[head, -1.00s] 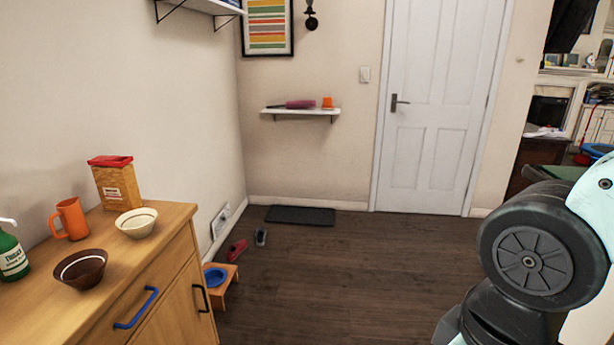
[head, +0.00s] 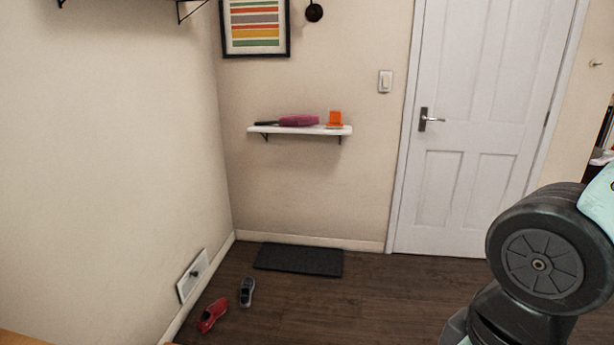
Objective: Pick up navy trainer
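A dark navy-grey trainer (head: 247,292) lies on the dark wooden floor near the left wall, in the lower part of the head view. A red shoe (head: 212,314) lies just to its left and a little nearer to me. The two shoes are apart. Part of my own arm shows at the right edge, well to the right of the shoes. My gripper is not in view.
A dark doormat (head: 299,260) lies behind the trainer against the back wall. A white wall shelf (head: 300,130) hangs above it. A white door (head: 462,180) is shut at the right. The floor (head: 370,305) right of the shoes is clear.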

